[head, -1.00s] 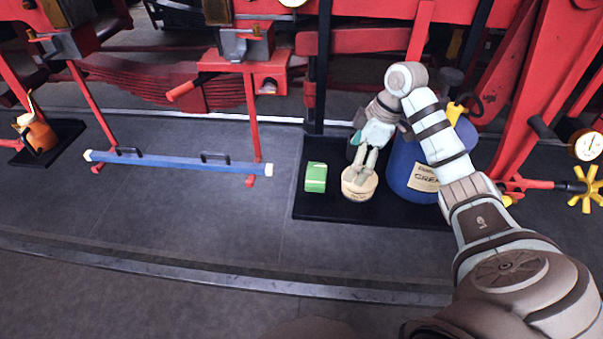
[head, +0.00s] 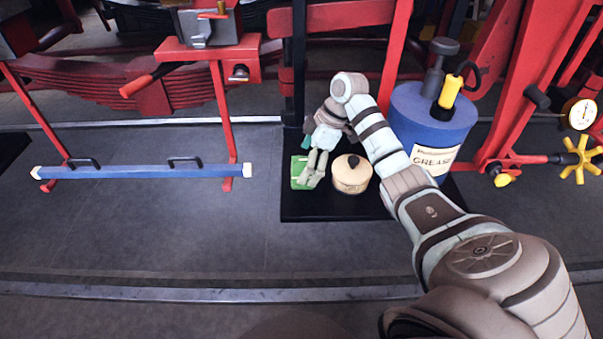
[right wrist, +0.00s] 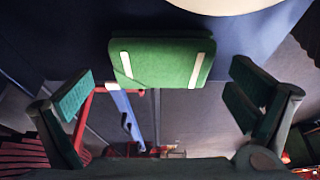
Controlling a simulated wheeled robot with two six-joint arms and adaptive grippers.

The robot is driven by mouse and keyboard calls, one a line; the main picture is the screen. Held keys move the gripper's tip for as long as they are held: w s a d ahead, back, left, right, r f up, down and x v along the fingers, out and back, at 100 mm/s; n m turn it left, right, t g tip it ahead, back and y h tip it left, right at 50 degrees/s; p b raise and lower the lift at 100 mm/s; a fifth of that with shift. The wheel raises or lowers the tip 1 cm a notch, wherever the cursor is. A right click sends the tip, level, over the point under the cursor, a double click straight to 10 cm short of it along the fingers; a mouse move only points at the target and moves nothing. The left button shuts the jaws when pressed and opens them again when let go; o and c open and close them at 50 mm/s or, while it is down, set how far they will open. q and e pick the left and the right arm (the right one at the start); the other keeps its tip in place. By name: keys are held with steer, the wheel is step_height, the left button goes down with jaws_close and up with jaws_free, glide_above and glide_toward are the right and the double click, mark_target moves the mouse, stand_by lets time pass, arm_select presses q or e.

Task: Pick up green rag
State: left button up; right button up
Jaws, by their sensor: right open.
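The green rag (head: 297,172) is a folded green pad on the black mat (head: 300,211), left of a cream tin with a dark knob. In the right wrist view the green rag (right wrist: 162,62) shows two pale strips and lies ahead of the fingers, centred between them. My right gripper (head: 311,184) is above the rag in the head view and partly hides it. In the right wrist view my right gripper (right wrist: 165,98) has its fingers wide apart with nothing between them. My left gripper is not in view.
The cream tin (head: 351,177) stands close to the right of the rag. A blue grease drum (head: 418,125) with a yellow-handled pump is further right. A red stand post (head: 390,60) rises behind. A blue bar (head: 145,171) lies to the left, with bare floor between.

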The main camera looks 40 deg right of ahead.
steer(key=shift+x, duration=0.8)
steer(key=shift+s, duration=0.2)
steer(key=shift+c, duration=1.2)
steer(key=c, duration=0.9)
steer(key=shift+c, duration=0.2)
step_height(320, 180, up, 9)
steer(key=shift+w+d+r+p, duration=0.1)
steer(key=shift+r+p, duration=0.05)
steer(key=shift+p, duration=0.5)
step_height(320, 180, up, 11)
steer(key=p, duration=1)
